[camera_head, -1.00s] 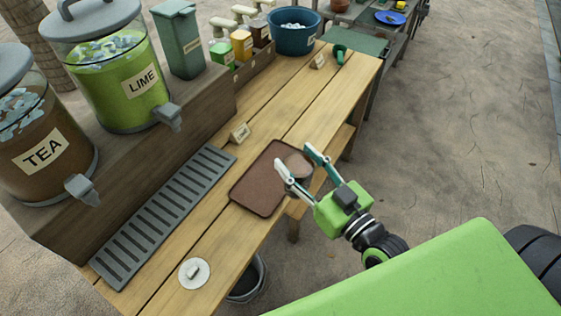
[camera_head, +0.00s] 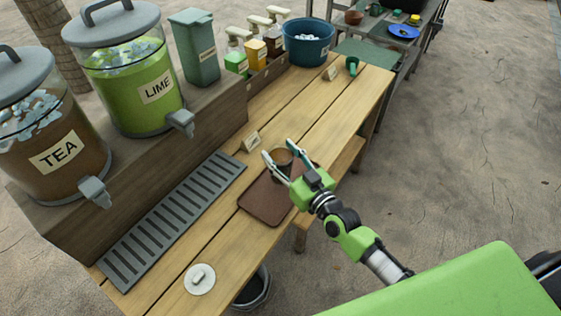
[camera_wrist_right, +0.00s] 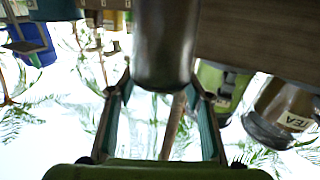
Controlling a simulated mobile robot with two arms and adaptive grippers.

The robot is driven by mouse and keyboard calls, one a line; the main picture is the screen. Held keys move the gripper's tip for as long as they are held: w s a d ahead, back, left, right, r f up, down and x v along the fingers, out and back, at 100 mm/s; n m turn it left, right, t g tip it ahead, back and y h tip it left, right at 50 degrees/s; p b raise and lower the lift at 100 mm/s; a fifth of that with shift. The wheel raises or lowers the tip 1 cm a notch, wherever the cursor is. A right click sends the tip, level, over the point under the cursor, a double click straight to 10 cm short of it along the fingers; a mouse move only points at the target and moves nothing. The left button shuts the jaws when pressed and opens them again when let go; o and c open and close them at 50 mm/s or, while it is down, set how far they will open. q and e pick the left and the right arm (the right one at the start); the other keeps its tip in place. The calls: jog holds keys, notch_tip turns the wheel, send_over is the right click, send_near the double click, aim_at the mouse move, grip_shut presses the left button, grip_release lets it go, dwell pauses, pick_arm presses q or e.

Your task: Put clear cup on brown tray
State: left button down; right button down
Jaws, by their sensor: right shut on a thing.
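The clear cup (camera_head: 283,162) looks brownish and see-through, and it stands roughly upright at the far end of the brown tray (camera_head: 262,206). My right gripper (camera_head: 279,154) is shut on the cup, with one finger on each side. I cannot tell whether the cup's base touches the tray or hangs just above it. In the right wrist view the cup (camera_wrist_right: 165,45) fills the top middle between the fingers. My left gripper is not in view.
A grey slatted drip grate (camera_head: 170,222) lies left of the tray. The tea (camera_head: 55,155) and lime (camera_head: 125,85) dispensers stand behind it. A small label sign (camera_head: 251,141) stands close to the cup. A white disc (camera_head: 200,279) lies near the front edge.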

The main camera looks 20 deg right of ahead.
aim_at(275, 155)
jog(key=shift+w+f, duration=0.15)
jog(key=shift+f, duration=0.7)
jog(key=shift+w+f, duration=0.1)
jog(key=shift+f, duration=0.7)
jog(key=shift+f+b, duration=0.2)
jog(key=shift+b, duration=0.1)
jog(key=c, duration=1.1)
grip_release()
jog(key=shift+s, duration=0.1)
jog(key=shift+o, duration=0.2)
jog(key=shift+r, duration=0.1)
jog(key=shift+r, duration=0.1)
jog(key=v, duration=1.2)
jog(key=shift+b, duration=0.3)
